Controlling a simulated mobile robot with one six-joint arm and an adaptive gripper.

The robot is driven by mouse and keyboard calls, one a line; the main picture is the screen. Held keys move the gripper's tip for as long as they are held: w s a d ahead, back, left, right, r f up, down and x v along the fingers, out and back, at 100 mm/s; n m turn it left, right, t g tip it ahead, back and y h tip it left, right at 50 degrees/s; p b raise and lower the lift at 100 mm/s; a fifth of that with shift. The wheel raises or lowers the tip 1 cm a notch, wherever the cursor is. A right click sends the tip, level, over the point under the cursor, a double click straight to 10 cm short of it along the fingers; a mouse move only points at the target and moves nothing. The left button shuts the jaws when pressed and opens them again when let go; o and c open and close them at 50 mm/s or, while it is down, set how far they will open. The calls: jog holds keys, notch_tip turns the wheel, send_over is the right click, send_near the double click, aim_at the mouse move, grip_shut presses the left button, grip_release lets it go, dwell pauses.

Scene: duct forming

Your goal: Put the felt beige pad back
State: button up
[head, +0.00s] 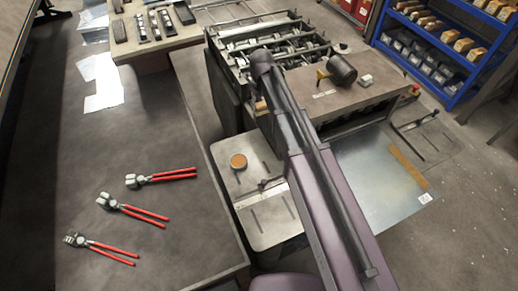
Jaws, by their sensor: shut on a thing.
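My arm crosses the picture from the bottom right up to the machine, and my gripper is hidden behind it. No thing can be made out in the jaws. I cannot identify the felt beige pad for certain. A small tan piece (261,105) shows beside my arm at the left edge of the machine's top, partly covered. A round orange-brown disc (238,161) with a pale rim lies on the grey slotted plate (262,222), left of my arm. I cannot tell whether either is the pad.
Several red-handled pliers (132,206) lie on the left bench (185,245). The roller machine (240,50) stands at the back; a dark cylindrical tool (342,69) lies on its top. A metal sheet (375,190) is right of my arm. Blue shelves (463,55) stand back right.

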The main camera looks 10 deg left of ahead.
jog(key=shift+w+d, duration=0.2)
jog(key=shift+w, duration=0.15)
jog(key=shift+s+a+f, duration=0.1)
jog(key=shift+s+a, duration=0.05)
jog(key=b, duration=2.4)
send_over(261, 153)
notch_tip(261, 153, down, 24)
jog(key=shift+s+r, duration=0.15)
notch_tip(261, 153, down, 4)
jog(key=b, duration=0.4)
jog(key=shift+f, duration=0.25)
jog(key=o, duration=0.9)
jog(key=shift+c, duration=0.2)
